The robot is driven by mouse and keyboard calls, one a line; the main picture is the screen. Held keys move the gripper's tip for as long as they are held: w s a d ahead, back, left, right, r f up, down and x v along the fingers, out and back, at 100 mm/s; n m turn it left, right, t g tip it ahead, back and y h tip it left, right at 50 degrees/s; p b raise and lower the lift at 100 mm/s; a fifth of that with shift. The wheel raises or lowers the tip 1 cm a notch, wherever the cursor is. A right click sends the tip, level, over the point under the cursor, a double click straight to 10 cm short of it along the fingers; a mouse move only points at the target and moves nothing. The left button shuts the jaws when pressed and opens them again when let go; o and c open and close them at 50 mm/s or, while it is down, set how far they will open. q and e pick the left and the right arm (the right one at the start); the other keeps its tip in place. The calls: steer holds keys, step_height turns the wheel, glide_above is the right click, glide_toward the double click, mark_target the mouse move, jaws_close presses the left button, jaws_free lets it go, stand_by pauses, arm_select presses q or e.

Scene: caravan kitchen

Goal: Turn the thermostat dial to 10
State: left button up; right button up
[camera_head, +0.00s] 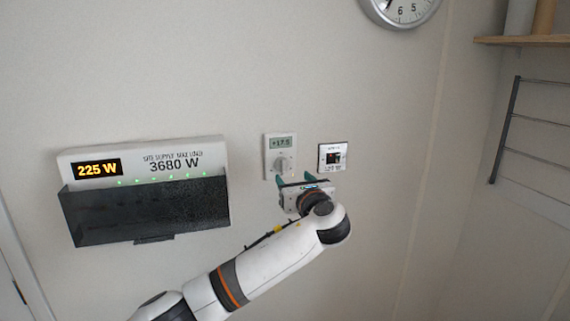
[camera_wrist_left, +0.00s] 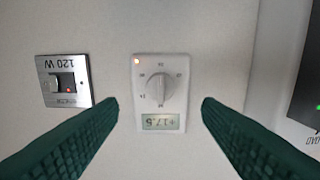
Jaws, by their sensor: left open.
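The thermostat (camera_head: 280,143) is a white wall plate with a display reading +17.5 and a round dial (camera_head: 283,165) below it. In the left wrist view the thermostat (camera_wrist_left: 138,72) appears upside down, with its dial (camera_wrist_left: 159,87) in the middle, numbers around it and a small orange light at one corner. My left gripper (camera_head: 296,180) is open just below and in front of the thermostat. In the left wrist view its two green fingers (camera_wrist_left: 160,112) stand apart on either side of the thermostat's display end. They do not touch the dial. My right gripper is not in view.
A switch plate (camera_head: 332,156) marked 120 W is close right of the thermostat; it also shows in the left wrist view (camera_wrist_left: 64,97). A power panel (camera_head: 145,160) reading 225 W and 3680 W hangs to the left. A clock (camera_head: 401,10) and wall rack (camera_head: 540,130) are further right.

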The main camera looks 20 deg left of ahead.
mark_target(284, 168)
arm_select(q)
steer(key=p+x, duration=0.2)
steer(key=x, duration=0.4)
steer(key=shift+w+a+r, duration=0.1)
steer(key=shift+w+a, duration=0.05)
steer(key=shift+a, duration=0.05)
steer(key=shift+x, duration=0.85)
steer(key=shift+d, duration=0.1)
steer(key=c, duration=1)
steer(key=shift+f, duration=0.2)
